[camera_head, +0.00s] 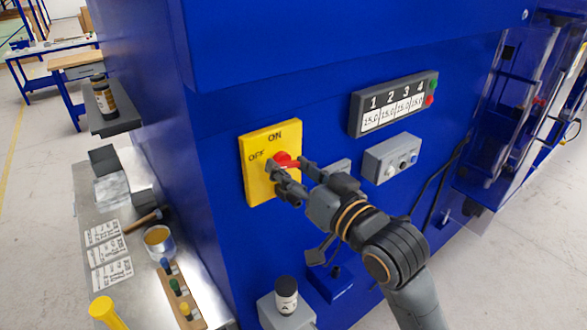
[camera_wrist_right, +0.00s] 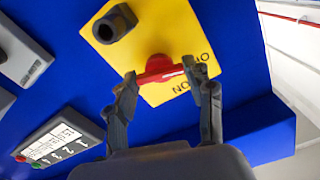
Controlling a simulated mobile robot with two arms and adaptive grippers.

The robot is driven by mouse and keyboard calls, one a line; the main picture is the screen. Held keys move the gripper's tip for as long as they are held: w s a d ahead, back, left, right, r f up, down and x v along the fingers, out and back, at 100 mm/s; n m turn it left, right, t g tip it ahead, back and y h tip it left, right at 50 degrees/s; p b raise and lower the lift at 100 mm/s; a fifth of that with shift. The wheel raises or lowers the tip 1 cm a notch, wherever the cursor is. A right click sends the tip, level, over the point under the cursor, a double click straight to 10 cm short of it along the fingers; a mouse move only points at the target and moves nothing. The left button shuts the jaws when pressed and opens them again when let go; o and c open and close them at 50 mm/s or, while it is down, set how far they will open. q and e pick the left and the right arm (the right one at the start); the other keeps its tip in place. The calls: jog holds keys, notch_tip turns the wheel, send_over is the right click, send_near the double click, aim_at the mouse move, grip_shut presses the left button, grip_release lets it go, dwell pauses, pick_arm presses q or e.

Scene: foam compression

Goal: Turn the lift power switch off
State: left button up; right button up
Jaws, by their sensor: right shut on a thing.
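The lift power switch is a yellow plate (camera_head: 257,183) on the blue machine wall, marked OFF at its upper left and ON at its top. Its red knob (camera_head: 284,160) sits in the plate's middle. My right gripper (camera_head: 284,169) is at the plate, shut on the red knob. The right wrist view shows the red knob (camera_wrist_right: 160,69) between the two fingertips (camera_wrist_right: 163,84), with the yellow plate (camera_wrist_right: 160,30) behind. The knob's bar lies across from finger to finger. The fingers partly hide the knob in the head view. My left gripper is not in view.
A numbered display (camera_head: 393,103) and a grey button box (camera_head: 391,158) are on the wall right of the switch. A dark bottle (camera_head: 286,296) stands on a grey block below. A side bench (camera_head: 140,255) at left holds cards, a tin and tools.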

jog(key=shift+n, duration=1.7)
jog(key=o, duration=1.1)
jog(key=shift+w, duration=0.1)
jog(key=shift+c, duration=0.2)
jog(key=shift+o, duration=0.5)
jog(key=shift+w+a, duration=0.1)
jog(key=v, duration=0.7)
jog(key=shift+s, duration=0.25)
jog(key=shift+w, duration=0.1)
